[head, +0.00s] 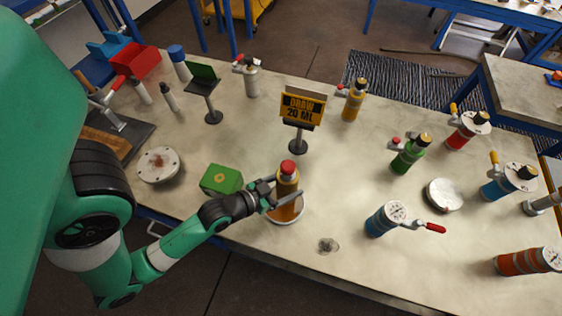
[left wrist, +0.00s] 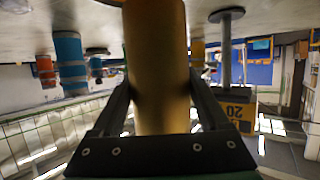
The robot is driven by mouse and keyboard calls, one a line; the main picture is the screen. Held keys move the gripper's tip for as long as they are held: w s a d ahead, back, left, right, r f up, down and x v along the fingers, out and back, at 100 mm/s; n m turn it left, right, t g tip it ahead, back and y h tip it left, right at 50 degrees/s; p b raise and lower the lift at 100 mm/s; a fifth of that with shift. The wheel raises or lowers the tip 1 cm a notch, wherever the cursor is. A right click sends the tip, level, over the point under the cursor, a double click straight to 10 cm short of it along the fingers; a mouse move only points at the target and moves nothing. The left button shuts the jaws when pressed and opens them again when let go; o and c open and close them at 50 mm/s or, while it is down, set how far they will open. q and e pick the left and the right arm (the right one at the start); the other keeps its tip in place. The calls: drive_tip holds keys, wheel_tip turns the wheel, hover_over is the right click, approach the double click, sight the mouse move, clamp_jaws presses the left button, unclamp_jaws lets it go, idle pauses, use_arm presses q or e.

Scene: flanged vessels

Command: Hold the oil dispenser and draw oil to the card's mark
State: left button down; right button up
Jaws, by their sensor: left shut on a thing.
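The oil dispenser (head: 287,180) is an amber-gold cylinder with a red top. In the left wrist view the gold body (left wrist: 157,70) fills the middle between the fingers. The card (head: 302,107) reads "DRAW 20 ML" on a dark stand behind the dispenser. The oil level and any scale marks are too small to tell. My right gripper is in neither view.
A green box (head: 222,180) is just left of the dispenser. A blue vessel with a red handle (head: 385,219) stands to the right. Green (head: 408,156) and gold (head: 353,101) vessels stand further back. A small drain-like disc (head: 327,245) lies at the front.

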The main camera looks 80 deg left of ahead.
sight(279, 197)
use_arm(q)
drive_tip(key=shift+s+d+f+h, duration=0.3)
drive_tip(key=shift+s+d, duration=0.15)
drive_tip(key=shift+s, duration=0.05)
drive_tip(key=shift+s+d, duration=0.2)
drive_tip(key=shift+s, duration=0.05)
drive_tip(key=shift+w, duration=0.4)
drive_tip(key=shift+s+f+b, duration=0.2)
drive_tip(key=shift+f+b, duration=0.3)
drive_tip(key=shift+b, duration=0.05)
drive_tip(key=shift+f+b, duration=0.75)
drive_tip(key=shift+b, duration=0.1)
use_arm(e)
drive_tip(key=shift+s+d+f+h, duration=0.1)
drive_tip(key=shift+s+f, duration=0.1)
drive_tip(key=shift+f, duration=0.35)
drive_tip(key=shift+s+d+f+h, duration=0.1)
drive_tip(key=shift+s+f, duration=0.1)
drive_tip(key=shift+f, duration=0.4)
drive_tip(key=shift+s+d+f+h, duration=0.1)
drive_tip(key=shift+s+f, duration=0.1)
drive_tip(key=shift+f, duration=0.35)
use_arm(q)
drive_tip(key=shift+f, duration=0.1)
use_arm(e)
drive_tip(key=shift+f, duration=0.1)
use_arm(q)
drive_tip(key=shift+f, duration=0.15)
